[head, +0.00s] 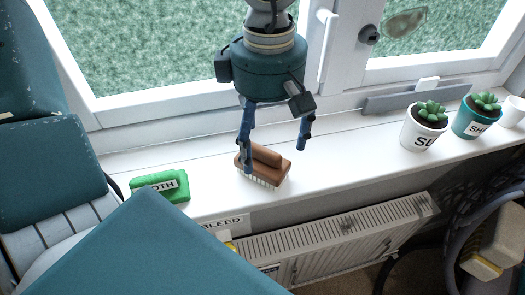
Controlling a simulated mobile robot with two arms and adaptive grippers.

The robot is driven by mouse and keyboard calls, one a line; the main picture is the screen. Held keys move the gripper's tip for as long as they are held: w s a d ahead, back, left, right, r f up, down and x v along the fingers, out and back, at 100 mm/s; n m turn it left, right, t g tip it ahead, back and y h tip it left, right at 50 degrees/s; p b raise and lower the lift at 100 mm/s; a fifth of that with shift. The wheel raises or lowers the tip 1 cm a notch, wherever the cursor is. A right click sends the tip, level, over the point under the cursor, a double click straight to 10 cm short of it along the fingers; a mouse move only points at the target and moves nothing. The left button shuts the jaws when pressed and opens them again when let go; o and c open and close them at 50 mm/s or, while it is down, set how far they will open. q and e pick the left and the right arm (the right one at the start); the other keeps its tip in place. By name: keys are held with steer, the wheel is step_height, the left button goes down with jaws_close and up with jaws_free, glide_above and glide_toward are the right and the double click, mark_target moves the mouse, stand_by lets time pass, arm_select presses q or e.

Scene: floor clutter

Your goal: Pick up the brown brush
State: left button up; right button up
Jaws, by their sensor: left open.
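The brown brush (268,162) lies on the white windowsill in the middle of the head view, its pale bristles facing down. My left gripper (276,158) hangs above it with its fingers pointing down and spread apart. The left-hand finger overlaps the brush's left end in the picture; I cannot tell whether it touches. The other finger is to the right of the brush, with a gap between them. My right gripper does not show.
A green box (160,187) lies on the sill (340,151) to the left. A white succulent pot (422,128), a teal succulent pot (474,118) and a white cup (512,112) stand at the right. The window is behind, a radiator (345,235) below.

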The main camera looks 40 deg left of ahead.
arm_select(q)
step_height(320, 180, down, 2)
steer(key=shift+s+a+f+p, duration=0.1)
steer(key=shift+s+f+p, duration=0.05)
steer(key=shift+p, duration=0.15)
steer(key=shift+f, duration=0.4)
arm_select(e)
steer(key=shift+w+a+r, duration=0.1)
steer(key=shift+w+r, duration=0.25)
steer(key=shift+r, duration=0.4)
arm_select(q)
steer(key=shift+c, duration=0.5)
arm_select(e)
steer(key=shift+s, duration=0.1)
arm_select(q)
steer(key=c, duration=1.3)
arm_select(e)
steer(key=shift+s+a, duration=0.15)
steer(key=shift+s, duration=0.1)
arm_select(q)
steer(key=shift+r, duration=0.2)
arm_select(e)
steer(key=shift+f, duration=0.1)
arm_select(q)
steer(key=shift+r, duration=0.25)
step_height(320, 180, up, 19)
steer(key=b, duration=0.3)
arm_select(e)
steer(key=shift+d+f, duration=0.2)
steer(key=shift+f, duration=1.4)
